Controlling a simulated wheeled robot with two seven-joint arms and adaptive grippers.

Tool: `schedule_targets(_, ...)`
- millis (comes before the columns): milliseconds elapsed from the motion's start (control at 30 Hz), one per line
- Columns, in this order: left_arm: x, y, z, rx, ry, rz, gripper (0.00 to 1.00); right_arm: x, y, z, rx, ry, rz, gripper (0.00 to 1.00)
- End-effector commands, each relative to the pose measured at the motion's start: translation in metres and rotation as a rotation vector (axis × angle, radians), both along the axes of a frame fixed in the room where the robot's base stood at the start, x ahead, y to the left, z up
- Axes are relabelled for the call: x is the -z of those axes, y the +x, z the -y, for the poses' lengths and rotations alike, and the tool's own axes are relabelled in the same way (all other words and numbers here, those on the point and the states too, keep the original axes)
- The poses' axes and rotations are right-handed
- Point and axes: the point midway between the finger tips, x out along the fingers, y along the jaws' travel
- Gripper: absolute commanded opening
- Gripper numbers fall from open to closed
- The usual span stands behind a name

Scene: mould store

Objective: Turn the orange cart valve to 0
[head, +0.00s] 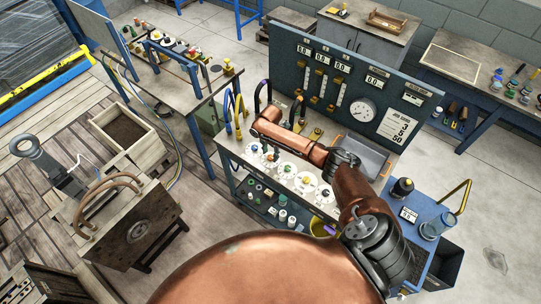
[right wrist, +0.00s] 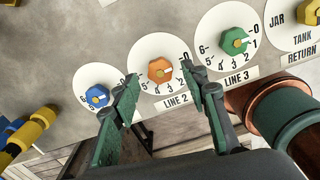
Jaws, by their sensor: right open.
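The orange valve knob (right wrist: 160,70) sits on a white round dial marked 0 to 6, above the label LINE 2, in the right wrist view. My right gripper (right wrist: 159,77) is open, with one finger on each side of the orange knob in the picture. I cannot tell whether either finger touches it. In the head view my right arm reaches over the panel bench and hides much of this gripper. My left gripper is not in view.
A blue knob (right wrist: 97,96) sits left of the orange one, a green knob (right wrist: 234,41) right of it at LINE 3. The gauge panel (head: 345,85) rises behind the bench.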

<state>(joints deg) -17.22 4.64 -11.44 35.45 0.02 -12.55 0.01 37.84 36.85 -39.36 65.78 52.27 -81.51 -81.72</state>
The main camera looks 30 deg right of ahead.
Motion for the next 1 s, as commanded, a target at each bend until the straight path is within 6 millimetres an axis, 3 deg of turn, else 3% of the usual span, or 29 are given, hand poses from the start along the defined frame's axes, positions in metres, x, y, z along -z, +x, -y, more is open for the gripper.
schedule_targets(300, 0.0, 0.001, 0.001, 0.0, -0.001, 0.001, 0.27, -0.067, 0.001, 0.001, -0.001, -0.001, 0.004, 0.41)
schedule_targets(500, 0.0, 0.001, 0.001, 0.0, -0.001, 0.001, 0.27, -0.094, 0.001, 0.001, 0.0, 0.0, 0.002, 0.41)
schedule_targets(1000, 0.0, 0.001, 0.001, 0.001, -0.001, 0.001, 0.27, -0.103, 0.001, 0.0, 0.0, 0.0, 0.001, 0.41)
